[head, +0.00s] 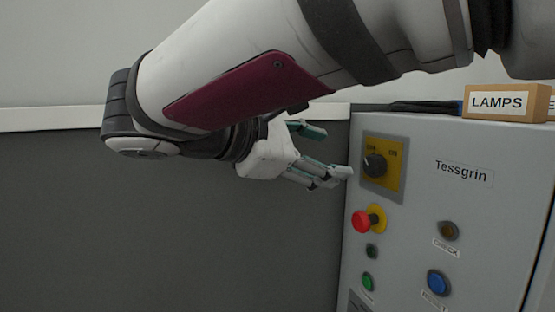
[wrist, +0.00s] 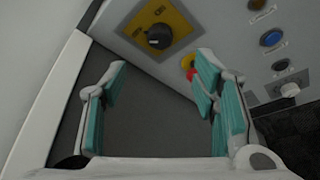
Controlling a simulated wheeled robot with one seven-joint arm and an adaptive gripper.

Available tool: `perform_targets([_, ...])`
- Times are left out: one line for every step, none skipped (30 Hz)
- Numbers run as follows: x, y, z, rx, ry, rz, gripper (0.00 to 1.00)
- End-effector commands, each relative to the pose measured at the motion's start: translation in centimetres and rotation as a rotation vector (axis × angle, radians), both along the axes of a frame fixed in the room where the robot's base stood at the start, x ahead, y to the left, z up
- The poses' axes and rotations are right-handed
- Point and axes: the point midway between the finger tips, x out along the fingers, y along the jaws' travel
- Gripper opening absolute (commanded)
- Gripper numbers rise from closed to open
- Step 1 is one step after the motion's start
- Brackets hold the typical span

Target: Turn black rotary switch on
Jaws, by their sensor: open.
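The black rotary switch (head: 375,165) sits on a yellow plate (head: 397,180) at the upper left of the grey cabinet's front. Its knob points toward the left of the two labels above it; the left label looks like OFF and the right one like ON. The switch also shows in the wrist view (wrist: 159,36), top centre, beyond the fingertips. My gripper (head: 328,153) is open and empty, just left of the switch and apart from it. In the wrist view its teal-padded fingers (wrist: 160,75) are spread wide, with the knob between and ahead of them.
Below the switch is a red emergency button (head: 363,221) on a yellow collar, with a green button (head: 368,281) lower down. A blue button (head: 438,283) and an amber one (head: 448,231) sit to the right. A LAMPS box (head: 505,103) stands on the cabinet (head: 480,215).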

Motion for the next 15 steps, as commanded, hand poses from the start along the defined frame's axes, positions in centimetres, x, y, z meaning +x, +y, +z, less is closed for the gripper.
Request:
perform_targets([0.2, -0.6, -0.1, 0.001, -0.001, -0.003, 0.55])
perform_targets([0.4, -1.0, -0.2, 0.0, 0.0, -0.003, 0.55])
perform_targets([0.8, -1.6, -0.4, 0.001, 0.0, -0.004, 0.55])
perform_targets([1.1, -2.1, -0.6, 0.001, 0.001, -0.006, 0.55])
perform_targets([1.4, -2.5, -0.7, 0.002, 0.0, -0.005, 0.55])
perform_targets([1.8, -3.2, -0.9, 0.002, 0.0, -0.005, 0.55])
perform_targets([2.1, -3.7, -1.1, 0.002, 0.001, -0.006, 0.55])
perform_targets([2.4, -4.2, -1.3, 0.002, 0.001, -0.005, 0.55])
perform_targets([2.9, -4.8, -1.5, 0.002, 0.0, -0.005, 0.55])
perform_targets([3.2, -5.2, -1.6, 0.003, 0.0, -0.005, 0.55])
perform_targets([3.5, -5.8, -1.8, 0.003, 0.001, -0.006, 0.55])
perform_targets([3.9, -6.3, -2.0, 0.003, 0.001, -0.005, 0.55])
perform_targets([4.2, -6.7, -2.1, 0.002, 0.0, -0.004, 0.55])
perform_targets([4.5, -7.2, -2.3, 0.003, 0.001, -0.005, 0.55])
perform_targets([4.9, -7.7, -2.5, 0.003, 0.001, -0.005, 0.55])
